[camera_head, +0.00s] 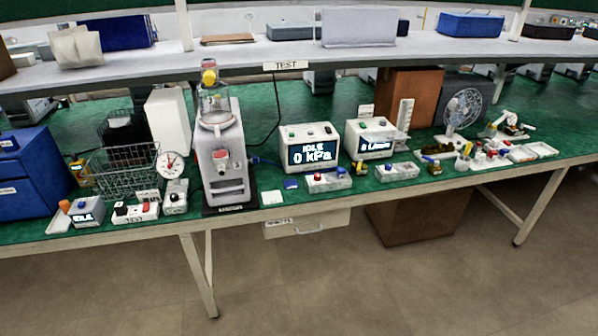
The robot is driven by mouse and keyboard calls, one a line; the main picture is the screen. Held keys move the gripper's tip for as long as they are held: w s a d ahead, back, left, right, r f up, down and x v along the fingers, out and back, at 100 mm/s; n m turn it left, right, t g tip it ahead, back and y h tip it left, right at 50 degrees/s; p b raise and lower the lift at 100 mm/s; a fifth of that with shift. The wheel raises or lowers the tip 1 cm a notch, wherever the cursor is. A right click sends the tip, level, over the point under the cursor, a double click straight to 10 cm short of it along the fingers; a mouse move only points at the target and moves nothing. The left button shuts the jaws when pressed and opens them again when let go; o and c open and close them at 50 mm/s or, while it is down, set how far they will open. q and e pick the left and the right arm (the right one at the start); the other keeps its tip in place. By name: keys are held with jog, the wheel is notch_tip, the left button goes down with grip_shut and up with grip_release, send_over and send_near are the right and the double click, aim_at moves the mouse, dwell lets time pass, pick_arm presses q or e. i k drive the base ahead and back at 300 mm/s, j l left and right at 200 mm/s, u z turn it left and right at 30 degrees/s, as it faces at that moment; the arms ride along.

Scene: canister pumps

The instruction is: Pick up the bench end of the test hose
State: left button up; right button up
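Neither of my grippers is in view. A grey and white canister pump or test stand (224,165) with a clear top and a yellow cap stands at the bench's front edge, left of centre. A thin dark line (278,105), a hose or a cable, hangs from under the shelf behind it and runs down to the bench.
The green bench (345,92) is crowded along its front edge. A wire basket (125,175), a round dial (170,164) and a blue cabinet (30,172) stand left. A second display box (371,140), small trays (398,171) and a fan (462,108) stand right. A shelf (400,50) spans above.

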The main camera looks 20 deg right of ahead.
aim_at(341, 173)
jog(key=i+l+u, duration=0.1)
jog(key=l+u, duration=0.4)
jog(key=l, duration=0.6)
jog(key=k+l+u, duration=0.1)
jog(key=l+u, duration=0.4)
jog(key=l, duration=0.6)
